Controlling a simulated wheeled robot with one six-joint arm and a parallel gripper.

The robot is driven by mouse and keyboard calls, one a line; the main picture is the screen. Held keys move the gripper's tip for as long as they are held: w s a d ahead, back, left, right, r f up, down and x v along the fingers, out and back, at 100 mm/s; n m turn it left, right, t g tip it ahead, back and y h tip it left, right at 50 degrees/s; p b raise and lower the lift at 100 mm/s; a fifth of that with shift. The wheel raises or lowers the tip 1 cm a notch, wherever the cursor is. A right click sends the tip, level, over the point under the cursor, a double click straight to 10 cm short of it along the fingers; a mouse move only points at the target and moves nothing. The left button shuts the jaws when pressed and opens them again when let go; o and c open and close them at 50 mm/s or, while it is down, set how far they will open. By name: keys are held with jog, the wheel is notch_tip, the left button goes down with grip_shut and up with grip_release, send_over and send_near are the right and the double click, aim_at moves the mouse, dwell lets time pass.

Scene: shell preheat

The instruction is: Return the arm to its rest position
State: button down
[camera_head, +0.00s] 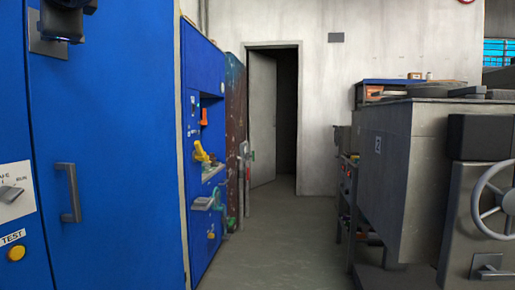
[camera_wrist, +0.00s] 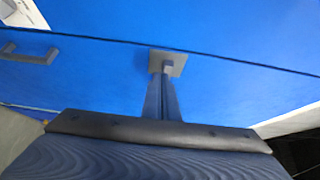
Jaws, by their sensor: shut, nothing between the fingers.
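My gripper (camera_wrist: 164,84) is shut and empty in the wrist view. Its narrow fingers point at a small grey square plate (camera_wrist: 171,62) with a short stub on a blue cabinet face. The fingertips overlap the stub in the picture, and I cannot tell whether they touch it. In the head view the same kind of grey plate (camera_head: 46,40) shows at the upper left on the blue cabinet (camera_head: 115,120). A dark part in front of it is cut off by the top edge, and the gripper's fingers cannot be made out there.
A grey handle (camera_head: 69,193), a switch panel (camera_head: 14,190) and a yellow button (camera_head: 16,253) are on the blue cabinet. A grey machine with a handwheel (camera_head: 482,205) stands at right. The floor aisle (camera_head: 275,225) between is clear towards an open door (camera_head: 262,118).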

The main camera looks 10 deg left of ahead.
jog(key=w+d+f+n+g+h, duration=0.1)
jog(key=w+d+f+n, duration=0.4)
jog(key=f, duration=0.5)
jog(key=w+d+f+n+g+h, duration=0.1)
jog(key=d+f+n+g+h, duration=0.5)
jog(key=d+f, duration=2.35)
jog(key=s+d+f+m+g+h, duration=0.1)
jog(key=s+d+f+h, duration=0.35)
jog(key=d+f, duration=0.4)
jog(key=s+d+f+m+g+h, duration=0.1)
jog(key=s+d+f+h, duration=0.2)
jog(key=s+d+f, duration=0.55)
jog(key=w+d+r+m+h+p, duration=0.1)
jog(key=d+r+m+p, duration=0.2)
jog(key=d+r+p, duration=1)
jog(key=p, duration=0.7)
jog(key=shift+w+r, duration=0.35)
jog(key=shift+w, duration=0.05)
